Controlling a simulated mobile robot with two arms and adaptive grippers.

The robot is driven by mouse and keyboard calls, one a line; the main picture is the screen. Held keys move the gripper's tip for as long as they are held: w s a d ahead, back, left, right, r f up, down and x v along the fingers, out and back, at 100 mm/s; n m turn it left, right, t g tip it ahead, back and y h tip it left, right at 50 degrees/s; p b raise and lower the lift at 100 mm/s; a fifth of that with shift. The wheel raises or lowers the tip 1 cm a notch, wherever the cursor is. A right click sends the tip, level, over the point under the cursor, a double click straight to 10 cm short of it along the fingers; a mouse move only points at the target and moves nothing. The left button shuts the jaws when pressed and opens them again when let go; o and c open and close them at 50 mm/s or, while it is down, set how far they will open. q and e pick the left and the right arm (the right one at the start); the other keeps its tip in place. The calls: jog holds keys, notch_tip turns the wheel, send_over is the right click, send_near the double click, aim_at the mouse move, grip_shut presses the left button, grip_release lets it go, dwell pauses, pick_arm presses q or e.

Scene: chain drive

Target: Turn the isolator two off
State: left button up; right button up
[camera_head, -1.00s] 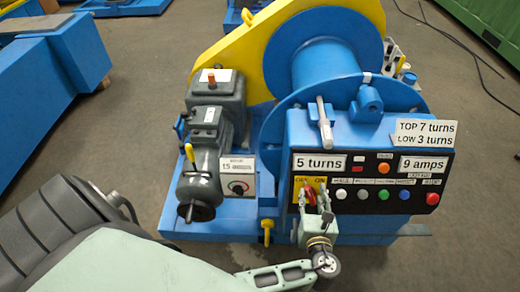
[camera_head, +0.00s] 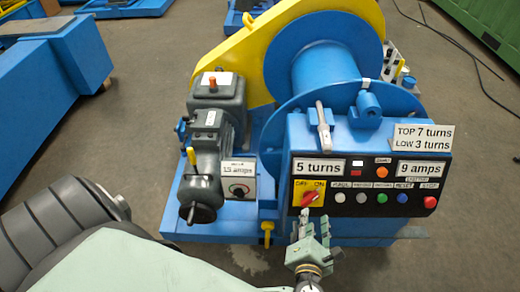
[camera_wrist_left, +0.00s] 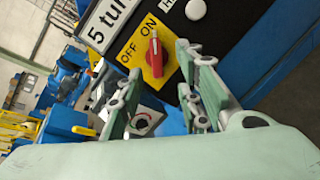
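A red rotary knob (camera_head: 310,198) sits on a yellow OFF/ON plate (camera_head: 299,199) at the left end of the black control panel. Its handle slants up to the right, toward ON. In the wrist view the red knob (camera_wrist_left: 154,57) also has its pale-marked end toward ON. A second, dark rotary switch (camera_head: 239,189) is on a small box left of the panel. I cannot read which is isolator two. My left gripper (camera_head: 315,219) is open and empty just below the red knob, apart from it. My right gripper is out of view.
A row of push buttons, including a red one (camera_head: 430,202), runs right of the knob. A grey motor (camera_head: 204,165) stands left, and a blue drum (camera_head: 323,47) behind. Grey floor is free at the front right.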

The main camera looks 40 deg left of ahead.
pick_arm(q)
jog(key=s+a+f+n+g+h, duration=0.1)
jog(key=s+a+f+n+g, duration=0.1)
jog(key=s+f+n, duration=0.3)
jog(key=s+a+f+n+g+h, duration=0.1)
jog(key=s+f+n, duration=0.4)
jog(key=f, duration=0.9)
jog(key=s+a+f+n+g+h+b, duration=0.1)
jog(key=s+a+f+n+g, duration=0.3)
jog(key=f, duration=0.6)
jog(key=shift+s+f+n+g, duration=0.2)
jog(key=shift+s+n+g, duration=0.2)
jog(key=shift+n+g, duration=0.35)
